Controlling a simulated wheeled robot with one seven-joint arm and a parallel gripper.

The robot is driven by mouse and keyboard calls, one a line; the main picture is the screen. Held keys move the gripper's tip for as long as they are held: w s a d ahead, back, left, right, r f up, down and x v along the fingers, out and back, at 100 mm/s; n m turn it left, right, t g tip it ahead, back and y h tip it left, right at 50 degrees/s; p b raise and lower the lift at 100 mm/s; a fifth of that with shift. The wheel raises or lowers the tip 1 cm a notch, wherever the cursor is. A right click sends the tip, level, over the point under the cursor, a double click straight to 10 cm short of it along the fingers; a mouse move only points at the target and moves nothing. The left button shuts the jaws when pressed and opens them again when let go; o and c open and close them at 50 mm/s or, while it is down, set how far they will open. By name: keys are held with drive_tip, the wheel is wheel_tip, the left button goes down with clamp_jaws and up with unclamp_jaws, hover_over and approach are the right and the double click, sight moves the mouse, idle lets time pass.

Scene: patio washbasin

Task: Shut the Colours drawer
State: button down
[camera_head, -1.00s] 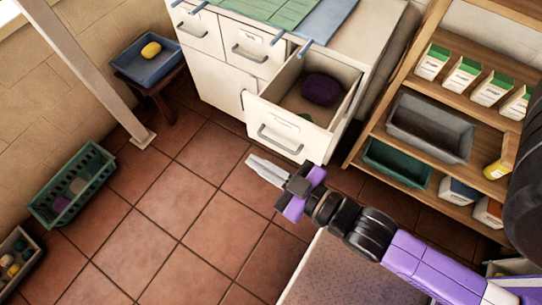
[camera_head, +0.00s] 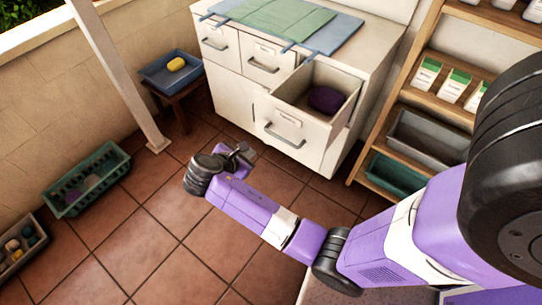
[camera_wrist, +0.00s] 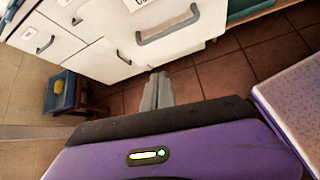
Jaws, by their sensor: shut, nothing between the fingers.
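The white cabinet has one drawer pulled out, its front (camera_head: 290,124) facing me with a grey bar handle and a label too small to read. A dark purple bundle (camera_head: 325,99) lies inside it. My gripper (camera_head: 247,153) is shut and empty, low in front of and a little left of the drawer front, apart from it. In the wrist view my shut fingers (camera_wrist: 157,91) point toward the cabinet's base, and the open drawer's front (camera_wrist: 176,42) with its handle is above and right of them.
Closed drawers (camera_head: 266,62) sit left of the open one. A wooden shelf unit (camera_head: 379,129) with bins stands close on the right. A blue tub (camera_head: 160,80) on a stool and a green crate (camera_head: 70,204) stand left. The tiled floor (camera_head: 150,235) between is clear.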

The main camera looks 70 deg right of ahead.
drive_tip(key=s+d+f, duration=0.3)
drive_tip(key=d, duration=0.2)
drive_tip(key=s+d+f+n+g, duration=0.1)
drive_tip(key=s+d+f, duration=0.1)
drive_tip(key=d, duration=0.3)
drive_tip(key=shift+s+d+f+n+g, duration=0.3)
drive_tip(key=shift+s+d+f, duration=0.1)
drive_tip(key=shift+s, duration=0.1)
drive_tip(key=s+d+b, duration=0.1)
drive_tip(key=s+d, duration=0.2)
drive_tip(key=d, duration=1.1)
drive_tip(key=s+d+b, duration=0.1)
drive_tip(key=s+d, duration=0.3)
drive_tip(key=d, duration=1)
drive_tip(key=shift+d+b, duration=0.35)
